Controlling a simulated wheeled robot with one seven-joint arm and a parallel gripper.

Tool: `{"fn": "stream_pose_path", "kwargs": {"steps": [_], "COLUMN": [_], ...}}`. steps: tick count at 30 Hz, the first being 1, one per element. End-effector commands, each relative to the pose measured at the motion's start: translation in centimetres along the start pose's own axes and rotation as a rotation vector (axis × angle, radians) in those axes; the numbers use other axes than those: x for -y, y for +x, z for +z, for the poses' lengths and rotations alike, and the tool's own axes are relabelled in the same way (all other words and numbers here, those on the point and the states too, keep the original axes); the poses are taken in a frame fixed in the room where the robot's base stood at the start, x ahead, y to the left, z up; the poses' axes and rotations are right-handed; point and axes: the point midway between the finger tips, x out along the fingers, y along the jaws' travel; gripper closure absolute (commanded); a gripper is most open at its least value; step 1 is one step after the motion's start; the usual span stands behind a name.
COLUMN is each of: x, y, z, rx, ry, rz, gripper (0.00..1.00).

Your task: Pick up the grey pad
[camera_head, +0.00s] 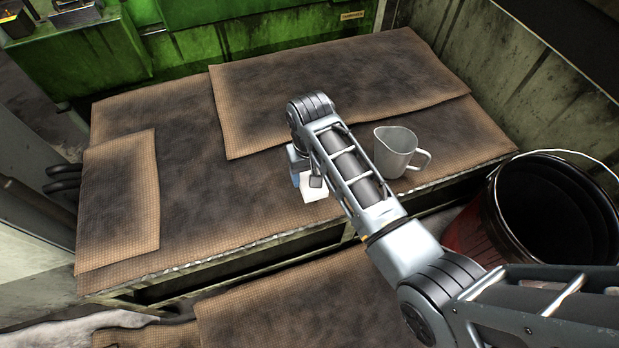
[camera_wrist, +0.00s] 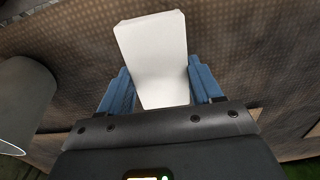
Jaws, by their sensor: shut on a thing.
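The grey pad (camera_wrist: 152,55) is a pale, nearly white rectangular block in the wrist view, between the two blue fingers of my gripper (camera_wrist: 161,84). The gripper is shut on it, and the pad's far end sticks out past the fingertips. In the head view, the pad (camera_head: 314,187) shows as a small white patch below the wrist, near the front edge of the bench. My arm hides part of the gripper there. I cannot tell whether the pad touches the mat.
A grey jug (camera_head: 392,150) stands on the mat-covered bench (camera_head: 235,215), right of my arm; it also shows at the left of the wrist view (camera_wrist: 22,100). A dark red bucket (camera_head: 485,222) stands at the right. The bench's left side is clear.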

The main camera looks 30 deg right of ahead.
Motion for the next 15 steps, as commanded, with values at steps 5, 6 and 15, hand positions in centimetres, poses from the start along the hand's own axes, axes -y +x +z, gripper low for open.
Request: {"fn": "stream_pose_path", "kwargs": {"steps": [5, 6, 15], "x": [-3.4, -4.0, -7.6], "y": [-2.4, -3.0, -5.8], "z": [2.9, 3.4, 6.5], "rx": [0.001, 0.002, 0.001], "ry": [0.005, 0.006, 0.003], "rz": [0.003, 0.002, 0.001], "gripper": [0.64, 0.64, 0.64]}}
